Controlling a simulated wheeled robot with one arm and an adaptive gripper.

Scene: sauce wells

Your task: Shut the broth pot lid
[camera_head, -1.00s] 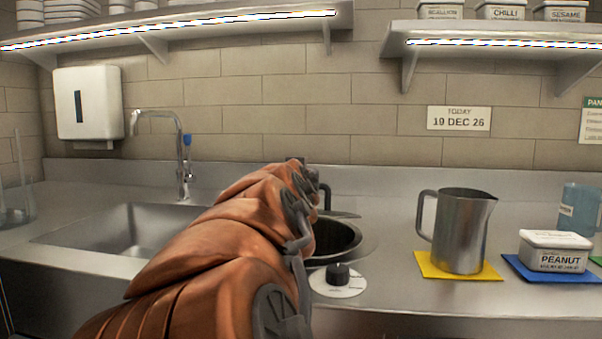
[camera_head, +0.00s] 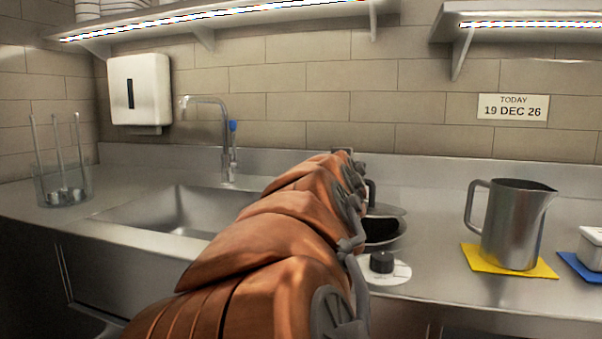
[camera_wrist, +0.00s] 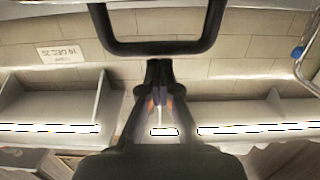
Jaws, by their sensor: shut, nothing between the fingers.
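The broth pot (camera_head: 384,232) is a round well sunk in the counter, and its dark inside shows, partly hidden by my orange arm. A grey lid edge (camera_head: 388,210) shows at the back of the opening, with a dark upright handle (camera_head: 371,193) beside my arm; how far the lid tilts is unclear. In the wrist view a black U-shaped handle (camera_wrist: 155,47) lies just beyond my gripper (camera_wrist: 159,66). The fingers are shut and empty, and I cannot tell whether they touch it. My arm hides the gripper in the head view.
A black knob (camera_head: 382,262) sits in front of the pot. A metal pitcher (camera_head: 513,225) stands on a yellow mat (camera_head: 480,262) to the right. A sink (camera_head: 165,212) with a faucet (camera_head: 229,150) is left. A shelf (camera_head: 215,20) hangs above.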

